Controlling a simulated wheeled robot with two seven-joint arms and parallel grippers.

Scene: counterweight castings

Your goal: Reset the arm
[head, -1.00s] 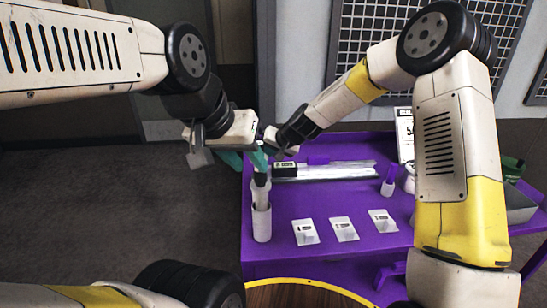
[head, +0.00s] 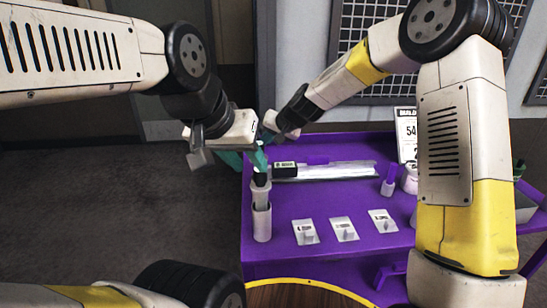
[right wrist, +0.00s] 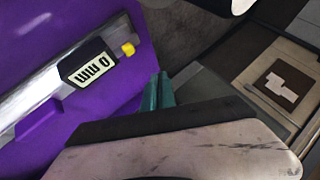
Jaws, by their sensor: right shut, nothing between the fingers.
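My left gripper (head: 245,158) hangs over the purple table's left edge, its teal fingertips just above a black-topped piece (head: 261,180). That piece stands in a white upright holder (head: 262,222) at the table's left side. Whether the fingers touch or grip it is unclear. My right gripper (head: 268,128) is behind the left one, above the table's far left corner, partly hidden. In the right wrist view its teal fingers (right wrist: 158,92) are together and empty, apart from the caliper-like metal bar with a "0 mm" display (right wrist: 88,65).
The purple table (head: 330,195) holds the metal bar (head: 330,171), several white cards (head: 344,229), a small purple-topped white bottle (head: 388,182) and a sign (head: 405,135). A round wooden surface with a yellow rim (head: 300,284) is in front. Open floor lies left.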

